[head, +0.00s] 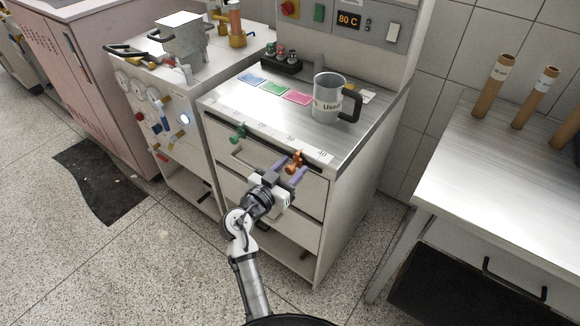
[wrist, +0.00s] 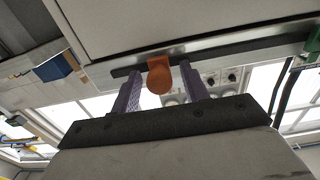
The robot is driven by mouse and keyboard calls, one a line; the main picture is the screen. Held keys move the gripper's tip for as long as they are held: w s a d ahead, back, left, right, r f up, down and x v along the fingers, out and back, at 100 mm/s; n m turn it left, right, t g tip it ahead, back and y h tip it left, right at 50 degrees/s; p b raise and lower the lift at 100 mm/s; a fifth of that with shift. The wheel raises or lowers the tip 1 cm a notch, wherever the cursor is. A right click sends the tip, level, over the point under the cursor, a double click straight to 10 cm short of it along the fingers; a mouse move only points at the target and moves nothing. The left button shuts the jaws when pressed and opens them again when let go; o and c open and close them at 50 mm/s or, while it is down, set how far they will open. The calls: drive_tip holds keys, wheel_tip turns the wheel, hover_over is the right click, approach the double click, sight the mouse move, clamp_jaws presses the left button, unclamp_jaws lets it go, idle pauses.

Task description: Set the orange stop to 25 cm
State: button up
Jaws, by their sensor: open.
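The orange stop (head: 295,161) sits on the rail along the front edge of the steel-topped cabinet, near the right part of the printed scale (head: 290,138). The numbers 30 and 40 show near it; its exact reading cannot be told. My gripper (head: 294,176) is at the cabinet front, just below the stop. In the wrist view the orange stop (wrist: 160,76) shows between the two purple fingers of my gripper (wrist: 162,84), which are apart on either side of it. I cannot tell whether they touch it. A green stop (head: 238,132) sits further left on the rail.
A grey mug labelled "Used" (head: 329,98) stands on the steel top (head: 300,118), with blue, green and pink cards behind it to the left. Drawers (head: 250,190) lie below the rail. A table (head: 500,165) stands to the right.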

clamp_jaws()
drive_tip(key=w+a+b, duration=0.1)
drive_tip(key=a+b, duration=0.1)
drive_tip(key=w+a+b, duration=0.4)
drive_tip(key=a, duration=0.1)
drive_tip(key=shift+w+a+f+b, duration=0.1)
drive_tip(key=shift+f+b, duration=0.15)
drive_tip(key=shift+b, duration=0.1)
drive_tip(key=shift+w+a+r, duration=0.2)
drive_tip(key=shift+w+a, duration=0.15)
drive_tip(key=shift+a, duration=0.2)
unclamp_jaws()
